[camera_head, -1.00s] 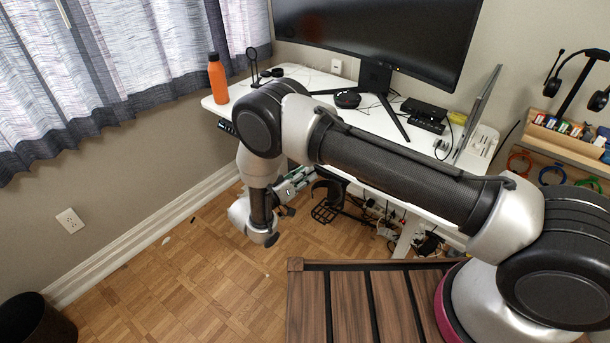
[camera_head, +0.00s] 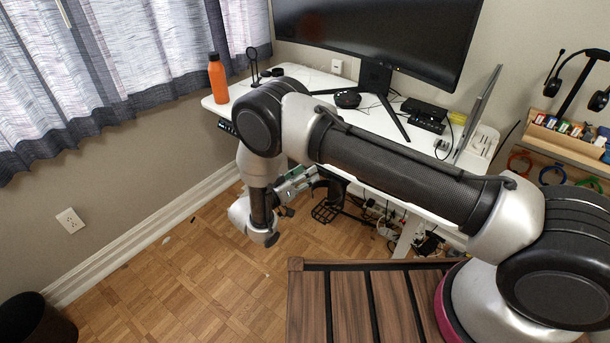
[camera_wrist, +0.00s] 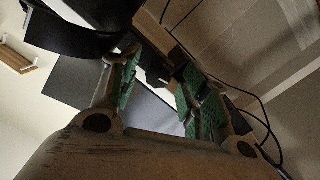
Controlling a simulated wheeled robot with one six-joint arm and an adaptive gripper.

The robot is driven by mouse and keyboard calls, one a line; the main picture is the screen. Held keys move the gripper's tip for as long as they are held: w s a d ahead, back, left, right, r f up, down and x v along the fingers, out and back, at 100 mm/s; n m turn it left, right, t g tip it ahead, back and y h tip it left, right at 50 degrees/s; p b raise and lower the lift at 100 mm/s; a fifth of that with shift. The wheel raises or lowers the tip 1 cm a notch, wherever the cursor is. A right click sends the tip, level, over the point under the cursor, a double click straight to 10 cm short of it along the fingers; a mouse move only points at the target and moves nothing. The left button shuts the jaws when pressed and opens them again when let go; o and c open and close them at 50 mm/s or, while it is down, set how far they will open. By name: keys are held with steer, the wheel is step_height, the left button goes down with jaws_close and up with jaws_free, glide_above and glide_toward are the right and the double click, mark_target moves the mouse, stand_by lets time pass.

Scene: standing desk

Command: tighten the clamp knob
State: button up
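My gripper (camera_wrist: 160,72) is open in the wrist view, with a green-padded finger on each side. A small dark block (camera_wrist: 156,76) shows between and beyond the fingertips; it may be the clamp knob, but I cannot tell for sure or whether the fingers touch it. In the head view my gripper (camera_head: 303,175) is below the desk's left front part, partly hidden by my own wrist. The clamp knob cannot be made out in the head view.
The white desk (camera_head: 288,74) carries an orange bottle (camera_head: 217,80) and a monitor (camera_head: 385,35). A black wire basket (camera_head: 325,213) and cables (camera_head: 388,222) are below it. Dark cables (camera_wrist: 258,112) run right of my fingers.

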steer(key=shift+a, duration=0.1)
steer(key=v, duration=1.1)
steer(key=shift+s+a, duration=0.2)
steer(key=shift+s, duration=0.2)
